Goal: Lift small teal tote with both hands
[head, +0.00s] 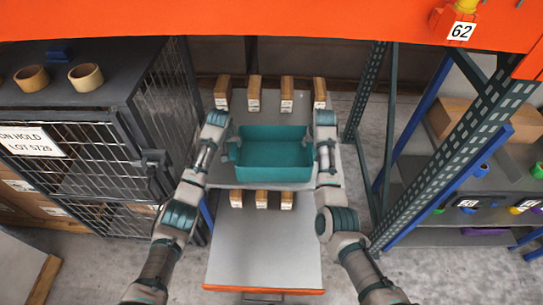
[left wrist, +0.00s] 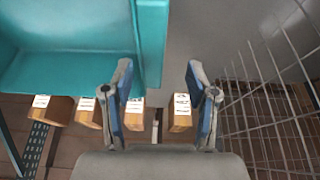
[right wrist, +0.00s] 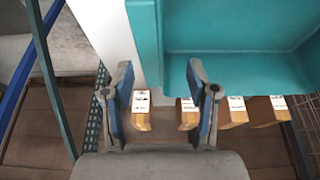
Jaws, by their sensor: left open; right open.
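The small teal tote (head: 272,160) is an open, empty-looking bin on a grey surface between my arms in the head view. Its side wall shows in the left wrist view (left wrist: 151,35) and the right wrist view (right wrist: 144,40). My left gripper (left wrist: 158,72) is open at the tote's left side, and the wall lines up between its fingertips. My right gripper (right wrist: 160,72) is open at the right side, with the wall nearer its left finger in the picture. I cannot tell whether either gripper touches the wall. In the head view, the fingertips are largely hidden.
Several small labelled cartons (head: 286,95) stand behind the tote, and more (head: 262,199) in front. A wire cage (head: 80,165) stands close on the left. A green rack upright (head: 455,150) stands on the right. An orange beam (head: 250,18) crosses above.

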